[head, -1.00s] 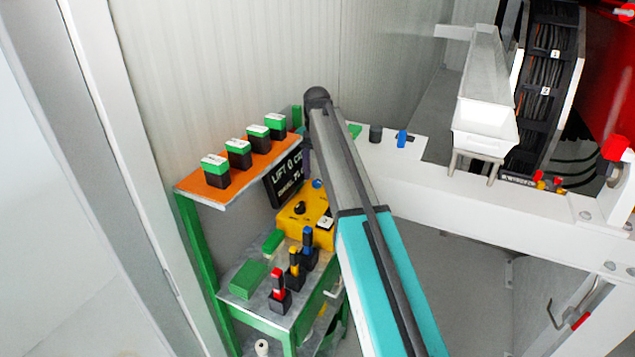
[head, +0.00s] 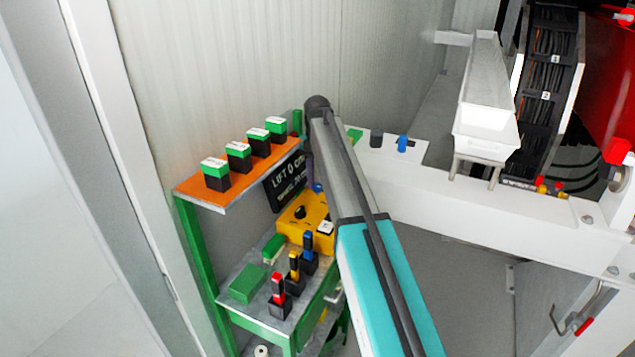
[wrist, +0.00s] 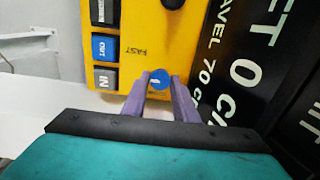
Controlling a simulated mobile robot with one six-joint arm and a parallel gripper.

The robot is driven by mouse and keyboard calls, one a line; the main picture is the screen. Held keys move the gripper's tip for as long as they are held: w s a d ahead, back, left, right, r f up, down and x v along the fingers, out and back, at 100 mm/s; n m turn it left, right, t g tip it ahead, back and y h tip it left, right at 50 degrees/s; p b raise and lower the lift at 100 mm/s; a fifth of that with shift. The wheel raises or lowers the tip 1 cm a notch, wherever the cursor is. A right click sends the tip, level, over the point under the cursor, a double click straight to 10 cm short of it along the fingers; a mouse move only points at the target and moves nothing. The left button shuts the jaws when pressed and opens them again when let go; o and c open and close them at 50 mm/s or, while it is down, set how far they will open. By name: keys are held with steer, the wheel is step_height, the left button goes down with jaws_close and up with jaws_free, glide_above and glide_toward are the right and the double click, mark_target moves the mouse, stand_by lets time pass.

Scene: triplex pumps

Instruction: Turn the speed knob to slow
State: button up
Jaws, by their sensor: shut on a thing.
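The speed knob (wrist: 158,80) is a small round blue knob with a short white mark, on a yellow control box (wrist: 155,25) in the wrist view. The word FAST is written on the box just above and left of the knob. SLOW is not visible. My gripper (wrist: 161,76) has its two purple fingers on either side of the knob and is shut on it. In the head view my arm hides the knob; only a bit of purple finger shows beside the black sign.
A black sign with white text (head: 287,182) stands close by. The head view shows an orange shelf (head: 205,192) with green-topped blocks, and a green stand (head: 192,240) with small levers.

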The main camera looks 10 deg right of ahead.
steer(key=shift+n, duration=0.5)
steer(key=n, duration=0.3)
steer(key=shift+n+p, duration=0.3)
steer(key=shift+p, duration=0.1)
steer(key=n, duration=0.8)
steer(key=shift+a+n+p, duration=0.1)
steer(key=shift+n+p, duration=0.3)
steer(key=n, duration=0.4)
steer(key=shift+n, duration=0.3)
steer(key=o, duration=1.1)
steer(key=shift+c, duration=0.2)
